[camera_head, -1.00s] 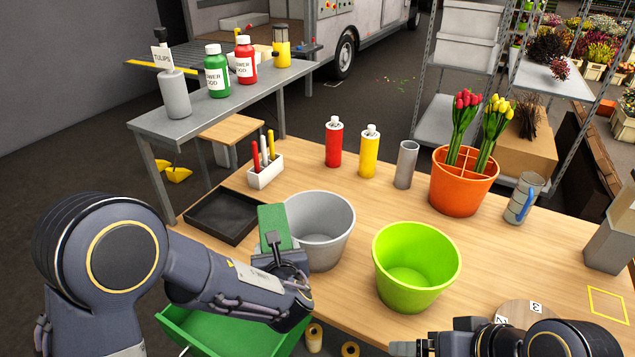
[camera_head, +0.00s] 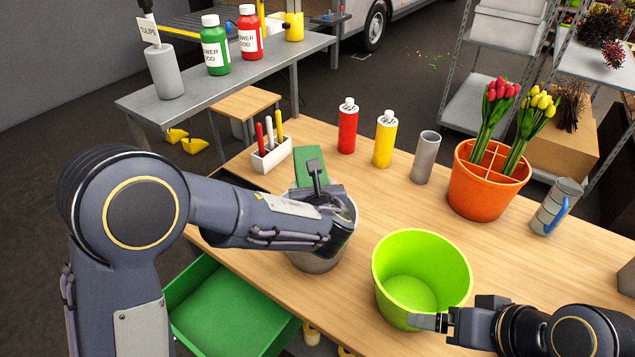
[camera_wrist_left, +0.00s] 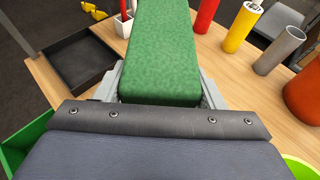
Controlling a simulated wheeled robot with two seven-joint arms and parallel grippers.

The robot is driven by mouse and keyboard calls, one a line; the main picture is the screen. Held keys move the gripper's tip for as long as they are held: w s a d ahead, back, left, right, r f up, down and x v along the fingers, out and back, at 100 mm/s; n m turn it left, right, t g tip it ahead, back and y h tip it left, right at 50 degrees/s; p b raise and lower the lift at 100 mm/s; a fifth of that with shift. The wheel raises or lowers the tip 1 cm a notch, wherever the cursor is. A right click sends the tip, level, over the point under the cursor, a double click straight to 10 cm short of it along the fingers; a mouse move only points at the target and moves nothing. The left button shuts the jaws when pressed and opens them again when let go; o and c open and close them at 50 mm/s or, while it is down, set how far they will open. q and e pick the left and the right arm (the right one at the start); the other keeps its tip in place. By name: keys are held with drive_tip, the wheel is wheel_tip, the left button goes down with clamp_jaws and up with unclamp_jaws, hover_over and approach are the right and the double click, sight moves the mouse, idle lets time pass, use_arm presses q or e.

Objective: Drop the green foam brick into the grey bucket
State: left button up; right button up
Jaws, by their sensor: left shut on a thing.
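The green foam brick (camera_head: 310,165) is held upright in my left gripper (camera_head: 315,185), which is shut on it. The brick also fills the middle of the left wrist view (camera_wrist_left: 165,50), between the two fingers. The grey bucket (camera_head: 314,262) stands on the table directly behind and below my left gripper and forearm in the head view. Most of its rim and opening is hidden by my arm. I cannot tell how high the brick is above the rim. My right gripper (camera_head: 432,322) is at the lower right, in front of the lime bucket; its fingers are too unclear to judge.
A lime green bucket (camera_head: 440,262) stands right of the grey one. Red (camera_head: 347,128) and yellow (camera_head: 385,140) bottles, a grey cylinder (camera_head: 425,158) and an orange tulip pot (camera_head: 488,185) stand behind. A black tray (camera_wrist_left: 88,62) lies left. An open green drawer (camera_head: 225,310) sticks out below.

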use_arm(q)
drive_tip(key=shift+s+f+b, duration=0.1)
drive_tip(key=shift+f+b, duration=0.2)
drive_tip(key=shift+f, duration=0.35)
wheel_tip(320, 180, down, 4)
drive_tip(key=b, duration=0.2)
drive_tip(key=shift+f+b, duration=0.1)
drive_tip(key=shift+b, duration=0.25)
drive_tip(key=o, duration=1.1)
drive_tip(key=b+v, duration=0.1)
drive_tip(key=v, duration=0.6)
drive_tip(key=shift+s+r, duration=0.2)
drive_tip(key=shift+s, duration=0.1)
